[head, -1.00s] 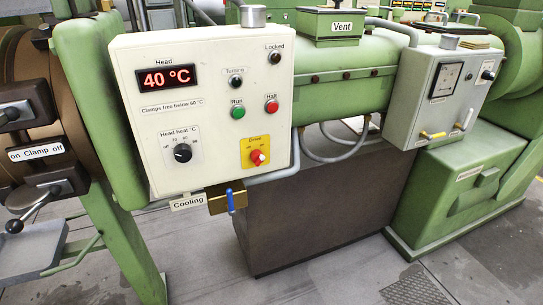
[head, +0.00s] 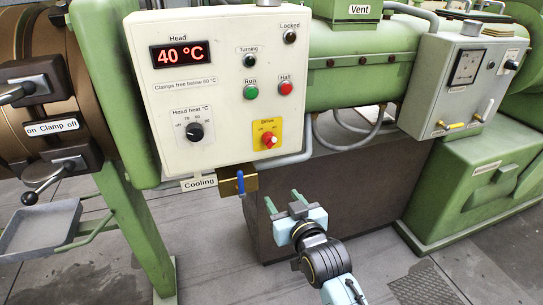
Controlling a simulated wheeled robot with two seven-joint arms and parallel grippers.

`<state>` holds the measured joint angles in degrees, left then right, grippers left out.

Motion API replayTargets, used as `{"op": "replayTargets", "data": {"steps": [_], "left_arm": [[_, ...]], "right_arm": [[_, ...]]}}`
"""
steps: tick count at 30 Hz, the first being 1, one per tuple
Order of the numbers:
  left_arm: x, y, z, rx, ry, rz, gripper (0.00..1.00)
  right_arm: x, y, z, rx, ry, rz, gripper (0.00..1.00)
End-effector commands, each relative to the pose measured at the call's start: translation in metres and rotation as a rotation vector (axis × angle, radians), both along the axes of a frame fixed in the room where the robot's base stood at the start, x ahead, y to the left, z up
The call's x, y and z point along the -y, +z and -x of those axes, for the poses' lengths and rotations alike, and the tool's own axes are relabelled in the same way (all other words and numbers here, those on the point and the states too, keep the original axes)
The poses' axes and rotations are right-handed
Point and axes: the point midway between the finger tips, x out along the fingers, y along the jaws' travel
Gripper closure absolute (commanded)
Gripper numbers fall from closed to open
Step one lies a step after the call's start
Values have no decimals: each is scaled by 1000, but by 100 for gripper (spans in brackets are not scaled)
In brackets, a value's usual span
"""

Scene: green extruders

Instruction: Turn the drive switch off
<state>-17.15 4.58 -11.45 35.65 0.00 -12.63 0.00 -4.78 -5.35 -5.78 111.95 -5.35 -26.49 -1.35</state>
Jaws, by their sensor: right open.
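The drive switch (head: 268,140) is a red rotary knob on a yellow plate labelled Drive, at the lower right of the cream control panel (head: 215,125). Its red grip has a pale mark and looks tilted toward the right; the off and on lettering is too small to read surely. My right gripper (head: 283,202) is below the panel, in front of the dark box under the machine. It is open and empty, with two green fingers pointing up and away, apart from the switch. My left gripper is not in view.
The blue-handled cooling valve (head: 240,183) sticks out below the panel, left of my gripper. Green Run (head: 251,92) and red Halt (head: 286,88) buttons sit above the switch. The display (head: 180,54) reads 40 °C. Clamp handles (head: 50,172) are at left.

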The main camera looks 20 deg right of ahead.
Motion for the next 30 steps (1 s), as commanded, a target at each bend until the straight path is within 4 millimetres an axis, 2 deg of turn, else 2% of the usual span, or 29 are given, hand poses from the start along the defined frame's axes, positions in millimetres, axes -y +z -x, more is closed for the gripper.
{"op": "replayTargets", "data": {"steps": [1,3,7,13,24,30], "left_arm": [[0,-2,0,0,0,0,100],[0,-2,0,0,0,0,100],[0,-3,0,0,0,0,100],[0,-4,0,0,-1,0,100],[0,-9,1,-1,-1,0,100],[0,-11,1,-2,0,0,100]], "right_arm": [[4,27,0,53,-11,-7,48],[7,53,2,102,-22,-13,48],[11,78,3,149,-33,-19,48],[11,82,-16,157,-34,-19,48],[8,81,-88,155,-33,-19,48],[7,80,-115,154,-34,-19,48]]}}
